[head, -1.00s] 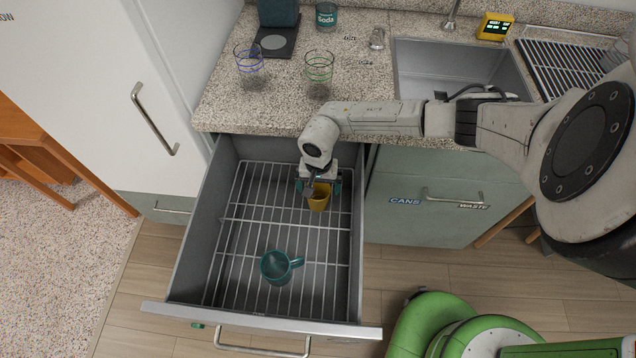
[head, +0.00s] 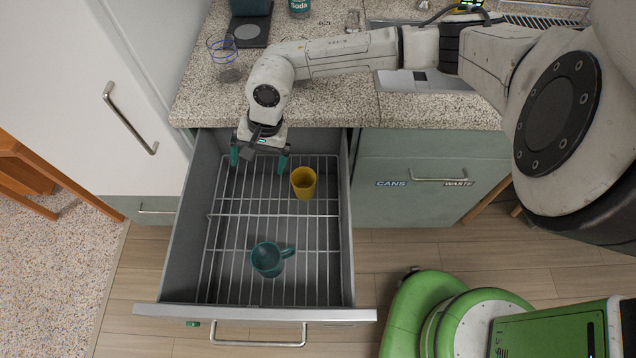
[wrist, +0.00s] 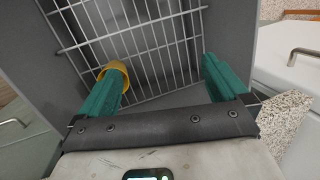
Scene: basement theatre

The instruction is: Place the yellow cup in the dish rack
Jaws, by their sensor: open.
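The yellow cup (head: 304,184) stands on the wire grid of the open drawer (head: 346,235), towards the back right. It also shows in the wrist view (wrist: 121,66), partly hidden behind one finger. My gripper (head: 259,160) is open and empty, left of the yellow cup and over the back of the drawer. Its two green fingers also show in the wrist view (wrist: 163,75), spread wide with nothing between them. A ribbed rack (head: 545,23), which looks like the dish rack, lies on the counter at the top right, mostly cut off by the frame and my arm.
A teal mug (head: 267,259) sits in the drawer's front half. A blue-ringed glass (head: 225,60) stands on the counter (head: 205,95) at the left. The sink (head: 415,80) is partly covered by my arm. The drawer walls rise around the grid.

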